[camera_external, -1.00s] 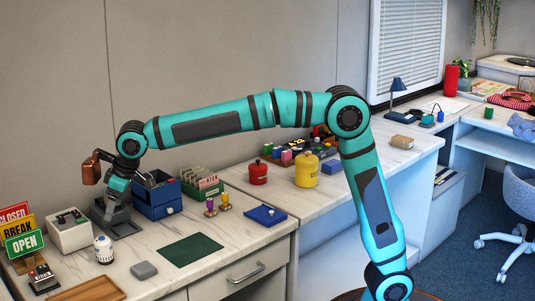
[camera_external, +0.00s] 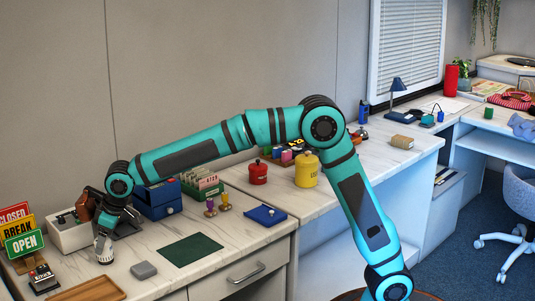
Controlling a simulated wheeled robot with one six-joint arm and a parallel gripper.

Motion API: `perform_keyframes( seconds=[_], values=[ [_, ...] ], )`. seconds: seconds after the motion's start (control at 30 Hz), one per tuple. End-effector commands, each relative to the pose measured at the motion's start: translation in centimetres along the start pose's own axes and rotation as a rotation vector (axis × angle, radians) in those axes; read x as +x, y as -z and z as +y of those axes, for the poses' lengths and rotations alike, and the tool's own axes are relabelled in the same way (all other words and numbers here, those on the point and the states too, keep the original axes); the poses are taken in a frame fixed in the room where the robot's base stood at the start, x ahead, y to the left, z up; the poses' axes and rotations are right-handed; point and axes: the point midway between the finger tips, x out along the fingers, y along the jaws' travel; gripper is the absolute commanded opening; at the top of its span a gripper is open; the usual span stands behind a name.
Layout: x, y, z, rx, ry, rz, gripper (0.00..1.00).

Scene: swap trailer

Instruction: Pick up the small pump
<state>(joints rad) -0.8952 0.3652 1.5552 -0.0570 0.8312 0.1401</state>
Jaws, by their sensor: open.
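I cannot tell for certain which object is the small pump. A small white round container (camera_external: 104,253) with dark marks stands on the counter (camera_external: 150,249) at the left. My gripper (camera_external: 104,234) is low, pointing down just above or at the container's top. Its jaws are open, and the wrist partly hides them. I cannot tell whether the fingers touch the container or are around it. A brown block-like part (camera_external: 87,207) shows beside my wrist.
A white box with knobs (camera_external: 69,233) and a dark grey device (camera_external: 127,228) stand close to my gripper. A blue drawer box (camera_external: 160,201) is behind.

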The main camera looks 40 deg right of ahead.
Motion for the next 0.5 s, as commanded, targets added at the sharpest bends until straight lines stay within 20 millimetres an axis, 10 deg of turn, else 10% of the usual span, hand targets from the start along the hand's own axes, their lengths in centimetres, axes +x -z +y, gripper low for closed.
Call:
perform_keyframes(
  seconds=[0.5],
  values=[
    [4.2, 0.2, 0.1, 0.0, 0.0, 0.0, 0.73]
  ],
)
